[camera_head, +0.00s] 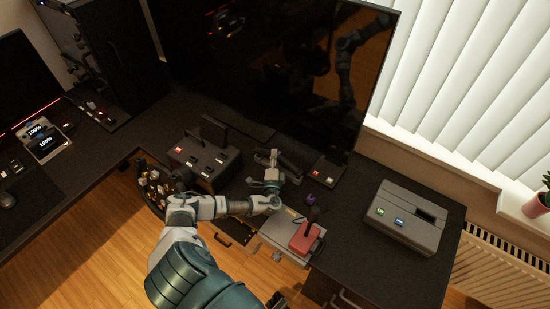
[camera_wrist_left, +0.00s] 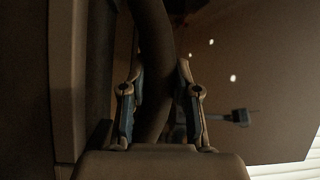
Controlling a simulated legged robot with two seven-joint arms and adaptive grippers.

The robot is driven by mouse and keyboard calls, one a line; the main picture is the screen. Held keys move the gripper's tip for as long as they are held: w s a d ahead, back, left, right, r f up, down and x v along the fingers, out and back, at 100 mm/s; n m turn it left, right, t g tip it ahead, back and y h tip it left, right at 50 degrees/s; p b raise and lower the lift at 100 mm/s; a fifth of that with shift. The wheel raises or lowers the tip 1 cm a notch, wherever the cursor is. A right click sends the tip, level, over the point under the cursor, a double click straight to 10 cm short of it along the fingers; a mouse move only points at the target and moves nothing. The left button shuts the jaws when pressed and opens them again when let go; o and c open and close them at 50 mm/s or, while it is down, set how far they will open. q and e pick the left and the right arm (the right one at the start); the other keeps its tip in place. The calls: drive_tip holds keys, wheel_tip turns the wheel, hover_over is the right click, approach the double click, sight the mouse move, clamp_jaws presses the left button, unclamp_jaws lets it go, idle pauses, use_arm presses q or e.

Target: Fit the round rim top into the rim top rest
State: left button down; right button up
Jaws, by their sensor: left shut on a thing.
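My left gripper (camera_head: 272,160) is above the desk, in front of the big screen. It is shut on a dark, curved, tube-like piece, which I take to be the round rim top (camera_wrist_left: 154,50). In the left wrist view the piece runs between the two fingers (camera_wrist_left: 160,95) and up out of the picture. In the head view a dark shape (camera_head: 297,163) lies beside the gripper; I cannot tell whether it is the rim top or the rim top rest. A small dark part at the bottom edge (camera_head: 276,300) may be my right gripper; its state is unclear.
A wheel with many buttons (camera_head: 154,187) sits by a box with lit switches (camera_head: 205,158). A grey plate with a red block and lever (camera_head: 304,236) is at the desk's front edge. A grey box (camera_head: 405,216) stands right. The big screen (camera_head: 270,60) rises close behind.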

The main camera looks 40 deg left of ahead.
use_arm(q)
drive_tip(key=shift+f+b, duration=1.15)
drive_tip(key=shift+f, duration=0.1)
idle(0.6)
drive_tip(key=c, duration=0.8)
unclamp_jaws()
drive_tip(key=shift+o, duration=0.2)
drive_tip(key=shift+s, duration=0.1)
drive_tip(key=v, duration=0.7)
drive_tip(key=shift+s+d+f, duration=0.1)
drive_tip(key=shift+s+d, duration=0.15)
drive_tip(key=shift+s, duration=0.05)
